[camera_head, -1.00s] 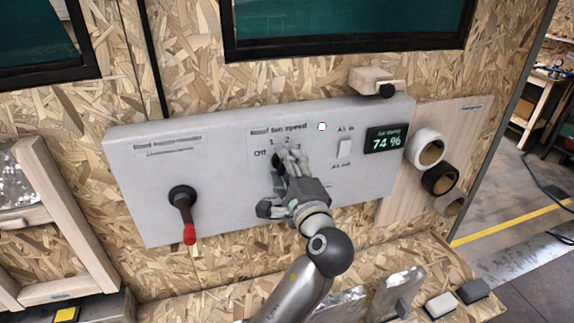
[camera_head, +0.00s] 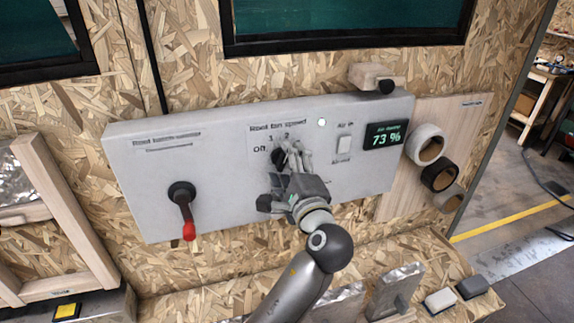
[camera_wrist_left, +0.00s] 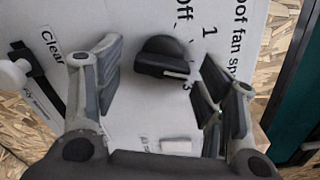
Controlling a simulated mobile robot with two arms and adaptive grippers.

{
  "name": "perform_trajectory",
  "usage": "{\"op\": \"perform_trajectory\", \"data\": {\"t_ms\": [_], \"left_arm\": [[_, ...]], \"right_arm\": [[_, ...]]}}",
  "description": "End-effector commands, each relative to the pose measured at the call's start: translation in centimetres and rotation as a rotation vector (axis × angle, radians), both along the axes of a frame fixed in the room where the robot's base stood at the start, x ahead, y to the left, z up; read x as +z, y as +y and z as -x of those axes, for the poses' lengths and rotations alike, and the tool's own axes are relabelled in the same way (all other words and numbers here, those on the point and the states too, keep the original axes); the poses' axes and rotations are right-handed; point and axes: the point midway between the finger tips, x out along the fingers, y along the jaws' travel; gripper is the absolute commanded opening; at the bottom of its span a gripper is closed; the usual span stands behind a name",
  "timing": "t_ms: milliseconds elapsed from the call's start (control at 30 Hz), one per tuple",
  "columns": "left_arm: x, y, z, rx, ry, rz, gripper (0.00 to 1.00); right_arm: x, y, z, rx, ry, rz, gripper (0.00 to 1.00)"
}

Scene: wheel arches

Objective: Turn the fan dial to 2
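The black fan dial (camera_head: 279,157) sits on the grey panel under the "Roof fan speed" label, partly hidden by my left gripper. In the left wrist view the dial (camera_wrist_left: 162,57) shows clearly, with a white mark on its lower right part. "Off", "1" and "3" are readable around it there; the "2" is not clear there but shows in the head view. My left gripper (camera_head: 290,152) is in front of the panel. In the wrist view its fingers (camera_wrist_left: 162,85) are spread on both sides of the dial, with visible gaps. My right gripper is not in view.
A red-tipped lever (camera_head: 186,208) is left of the dial. An air switch (camera_head: 344,146) and a display (camera_head: 386,134) reading 73 % are to the right. Tape rolls (camera_head: 425,145) hang at the panel's right. A ledge (camera_head: 400,255) juts out below.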

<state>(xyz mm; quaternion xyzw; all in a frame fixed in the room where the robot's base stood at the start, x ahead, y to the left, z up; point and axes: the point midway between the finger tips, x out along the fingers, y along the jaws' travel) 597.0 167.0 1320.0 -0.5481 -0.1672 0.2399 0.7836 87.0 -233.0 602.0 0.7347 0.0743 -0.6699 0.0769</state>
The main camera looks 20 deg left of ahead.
Motion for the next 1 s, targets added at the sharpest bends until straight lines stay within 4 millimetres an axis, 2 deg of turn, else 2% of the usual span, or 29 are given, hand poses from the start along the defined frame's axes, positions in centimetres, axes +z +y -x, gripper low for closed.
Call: {"op": "perform_trajectory", "data": {"t_ms": [433, 633, 767, 1000], "left_arm": [[0.1, 0.0, 0.0, 0.001, -0.007, 0.008, 0.64], [0.1, 0.0, 0.0, 0.001, -0.072, 0.104, 0.64], [-0.1, 0.0, 0.0, 0.001, -0.157, 0.228, 0.64], [-0.2, 0.0, 0.0, 0.000, -0.328, 0.481, 0.64]], "right_arm": [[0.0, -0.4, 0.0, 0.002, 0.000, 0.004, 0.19], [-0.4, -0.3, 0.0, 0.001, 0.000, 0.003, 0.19], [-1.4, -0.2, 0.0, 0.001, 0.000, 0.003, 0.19], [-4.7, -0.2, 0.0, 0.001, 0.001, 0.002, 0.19]]}}
